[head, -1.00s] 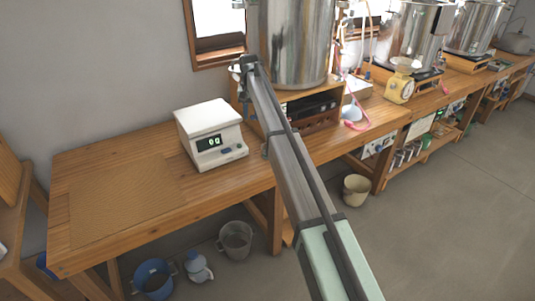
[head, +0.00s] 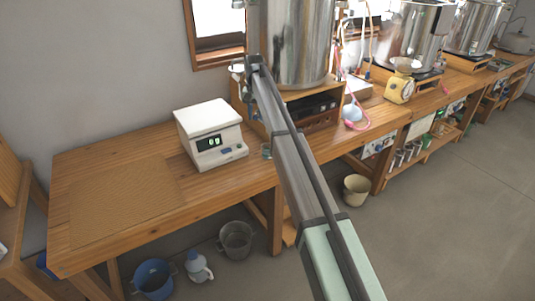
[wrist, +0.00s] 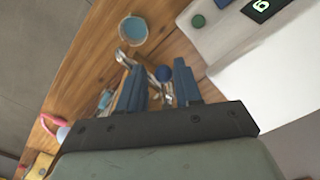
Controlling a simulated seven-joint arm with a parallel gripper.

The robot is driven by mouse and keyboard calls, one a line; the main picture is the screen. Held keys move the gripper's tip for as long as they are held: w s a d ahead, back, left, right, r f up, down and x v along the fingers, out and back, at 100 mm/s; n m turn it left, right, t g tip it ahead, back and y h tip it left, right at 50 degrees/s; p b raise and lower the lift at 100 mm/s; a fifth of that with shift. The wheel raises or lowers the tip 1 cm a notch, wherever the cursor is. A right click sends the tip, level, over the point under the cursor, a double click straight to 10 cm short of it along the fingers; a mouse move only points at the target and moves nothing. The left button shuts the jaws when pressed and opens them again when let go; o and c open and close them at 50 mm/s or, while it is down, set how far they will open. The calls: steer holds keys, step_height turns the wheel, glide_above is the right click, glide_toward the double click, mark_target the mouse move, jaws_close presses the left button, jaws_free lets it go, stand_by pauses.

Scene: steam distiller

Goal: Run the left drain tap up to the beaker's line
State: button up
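In the head view my gripper (head: 243,68) is at the left side of the large steel pot (head: 290,45).
A white digital scale (head: 210,135) stands left of the beaker, and a brown mat (head: 125,200) covers the bench's left part. A wooden stand (head: 318,95) carries the pot. Buckets (head: 236,240) stand on the floor below. More pots and a yellow scale (head: 400,88) are farther right.

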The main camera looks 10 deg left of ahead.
steer(key=shift+r, duration=3.5)
